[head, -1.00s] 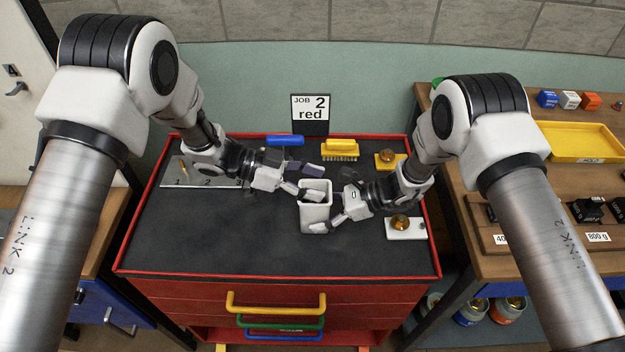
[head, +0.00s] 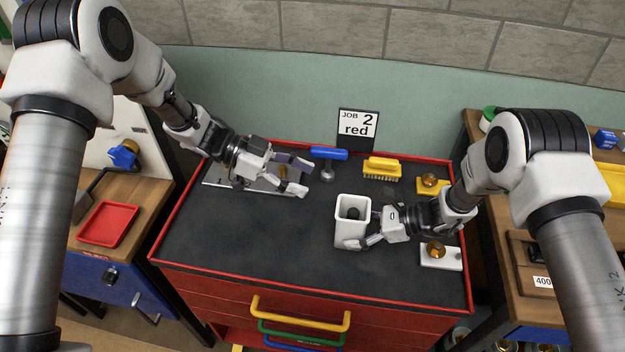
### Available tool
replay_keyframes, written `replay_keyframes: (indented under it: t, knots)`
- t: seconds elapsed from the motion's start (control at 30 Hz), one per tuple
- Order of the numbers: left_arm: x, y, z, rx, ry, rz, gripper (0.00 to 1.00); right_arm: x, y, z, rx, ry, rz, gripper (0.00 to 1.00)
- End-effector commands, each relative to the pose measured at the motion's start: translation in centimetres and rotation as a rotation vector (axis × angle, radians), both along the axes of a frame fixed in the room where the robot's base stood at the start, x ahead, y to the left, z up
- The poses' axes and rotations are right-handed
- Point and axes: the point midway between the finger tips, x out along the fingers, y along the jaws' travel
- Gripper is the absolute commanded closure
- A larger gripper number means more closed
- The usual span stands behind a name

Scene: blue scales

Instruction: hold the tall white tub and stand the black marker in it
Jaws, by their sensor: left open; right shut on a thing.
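The tall white tub (head: 342,234) stands upright on the dark top of the red cabinet, right of centre. My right gripper (head: 363,233) is shut on its right side; one finger shows at the near side and the other is mostly hidden. A small dark shape, which looks like the end of the black marker (head: 353,213), shows inside the tub's opening. Its lower part is hidden by the tub walls, so I cannot tell how upright it is. My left gripper (head: 301,176) is open and empty, apart from the tub, to its upper left.
A blue-handled tool (head: 329,154), a yellow brush (head: 382,168) and a job sign (head: 357,130) stand along the back. A metal plate (head: 222,183) lies under my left gripper. Brass knobs on yellow and white bases (head: 440,263) are at right. The front left top is clear.

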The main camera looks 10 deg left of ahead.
Motion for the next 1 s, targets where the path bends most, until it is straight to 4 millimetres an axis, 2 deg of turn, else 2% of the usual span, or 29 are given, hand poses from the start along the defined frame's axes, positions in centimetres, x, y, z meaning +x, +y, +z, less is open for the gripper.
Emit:
replay_keyframes:
  t: [0.27, 0.3, 0.37, 0.4, 0.77, 0.87, 1.0]
  knots:
    - [0.0, 0.0, 0.0, 0.000, 0.000, 0.000, 0.43, 0.0, 0.0, -0.1, -0.001, 0.001, 0.000, 0.51]
    - [0.0, -0.1, 0.0, 0.000, 0.000, 0.000, 0.43, 0.0, 0.0, -0.1, -0.001, 0.001, 0.000, 0.28]
    - [0.0, -0.1, 0.0, 0.000, 0.000, 0.000, 0.43, 0.0, 0.0, -0.1, -0.001, 0.001, 0.000, 0.07]
    - [0.0, -0.1, 0.0, 0.000, 0.000, 0.000, 0.43, 0.0, 0.0, -0.1, -0.001, 0.000, 0.001, 0.03]
    - [0.0, -0.1, 0.0, 0.000, 0.000, 0.001, 0.43, 0.0, -0.3, 0.1, 0.000, 0.000, -0.001, 0.03]
    - [0.0, -0.1, 0.0, 0.000, 0.000, 0.001, 0.43, 0.1, -1.4, 0.7, 0.000, -0.001, -0.003, 0.03]
    - [0.0, -0.1, 0.0, 0.000, 0.000, 0.001, 0.43, 0.2, -4.2, 2.4, 0.001, -0.002, -0.005, 0.03]
